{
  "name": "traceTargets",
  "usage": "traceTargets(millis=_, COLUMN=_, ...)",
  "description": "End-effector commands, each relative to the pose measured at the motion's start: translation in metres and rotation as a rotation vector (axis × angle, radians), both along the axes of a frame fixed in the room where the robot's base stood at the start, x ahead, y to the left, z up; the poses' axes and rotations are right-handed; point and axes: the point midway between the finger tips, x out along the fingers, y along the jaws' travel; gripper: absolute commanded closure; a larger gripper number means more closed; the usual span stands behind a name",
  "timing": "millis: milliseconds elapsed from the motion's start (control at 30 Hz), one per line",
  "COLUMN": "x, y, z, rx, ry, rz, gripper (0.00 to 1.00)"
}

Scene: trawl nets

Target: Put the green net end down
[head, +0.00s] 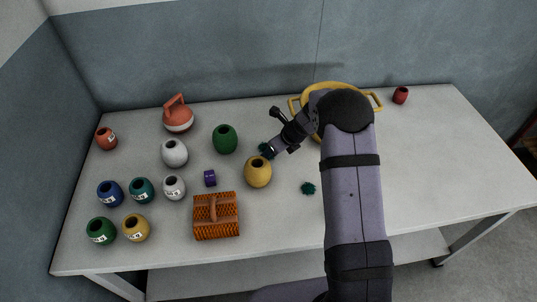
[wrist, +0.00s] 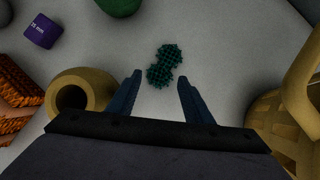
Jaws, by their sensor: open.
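A dark green net end (wrist: 166,64), a knobbly two-lobed piece, lies on the table in the wrist view. It sits just beyond and between the tips of my gripper (wrist: 159,80), whose two fingers are apart with a gap on each side of it. In the head view this net end (head: 265,149) shows at the tip of my gripper (head: 270,149), partly hidden by it. A second small dark green piece (head: 308,188) lies on the table to the right and nearer the front.
A yellow pot (head: 258,173) stands close by my gripper; a green pot (head: 225,139) is behind. A yellow basket (head: 293,104) is partly hidden by my arm.

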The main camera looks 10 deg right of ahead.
Motion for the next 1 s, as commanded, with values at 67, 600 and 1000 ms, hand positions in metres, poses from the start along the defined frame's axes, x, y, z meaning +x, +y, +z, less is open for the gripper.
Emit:
traceTargets(millis=67, x=0.003, y=0.003, z=-0.008, rx=0.001, ry=0.002, rz=0.000, gripper=0.54)
traceTargets(millis=600, x=0.010, y=0.006, z=-0.020, rx=0.000, ry=0.000, rz=0.000, gripper=0.73)
traceTargets(millis=1000, x=0.010, y=0.006, z=-0.020, rx=0.000, ry=0.000, rz=0.000, gripper=1.00)
